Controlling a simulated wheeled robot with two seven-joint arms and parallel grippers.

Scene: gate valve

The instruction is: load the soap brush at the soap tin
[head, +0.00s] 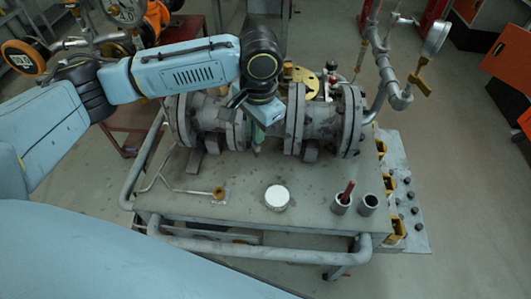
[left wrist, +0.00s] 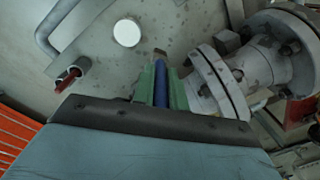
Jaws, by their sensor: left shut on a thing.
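The soap tin (head: 277,197) is a round, white-topped disc on the bench top; it also shows in the left wrist view (left wrist: 127,32). My left gripper (head: 257,143) is in front of the flanged pipe, behind and left of the tin. In the left wrist view its green fingers (left wrist: 160,88) are shut on a blue-handled brush, the soap brush (left wrist: 161,80). The brush's brownish tip (left wrist: 160,53) sticks out past the fingers, apart from the tin. In the head view the arm mostly hides the brush. My right gripper is not in view.
Two grey cups stand at the bench's front right; the left cup (head: 341,204) holds a red-handled tool (head: 348,188), the right cup (head: 368,204) looks empty. A flanged pipe (head: 322,122) runs along the back. A small brass-coloured piece (head: 219,193) lies left. Rails edge the bench.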

